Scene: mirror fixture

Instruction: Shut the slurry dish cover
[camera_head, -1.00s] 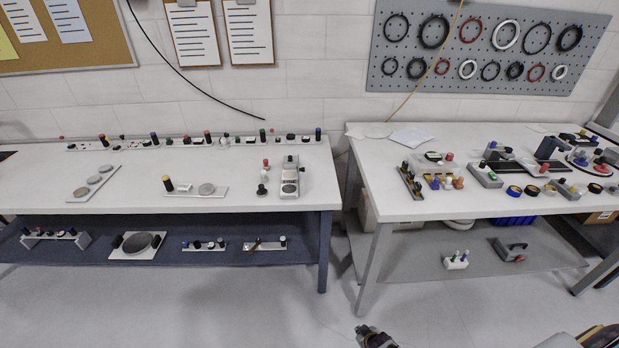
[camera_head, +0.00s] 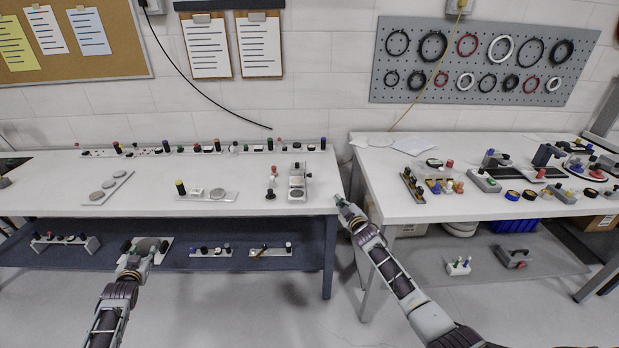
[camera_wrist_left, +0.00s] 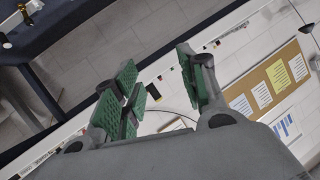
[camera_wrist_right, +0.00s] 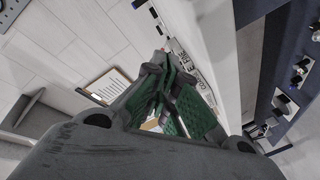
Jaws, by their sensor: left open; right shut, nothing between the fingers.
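A small grey fixture (camera_head: 297,182) with a round disc at its front and a raised block behind stands near the right end of the left table (camera_head: 240,206). It may be the slurry dish with its cover; it is too small to tell. My left gripper (camera_head: 146,244) is open and empty in front of the lower shelf, well left of and below that fixture. Its green-padded fingers show apart in the left wrist view (camera_wrist_left: 160,72). My right gripper (camera_head: 342,202) is shut and empty, by the right corner of the left table. Its fingers meet in the right wrist view (camera_wrist_right: 162,75).
A plate with a white block and round disc (camera_head: 218,195) and a plate with several discs (camera_head: 108,188) lie on the left table. A long strip of knobs (camera_head: 200,150) runs along its back. The right table (camera_head: 400,208) holds many small parts. A gap separates the tables.

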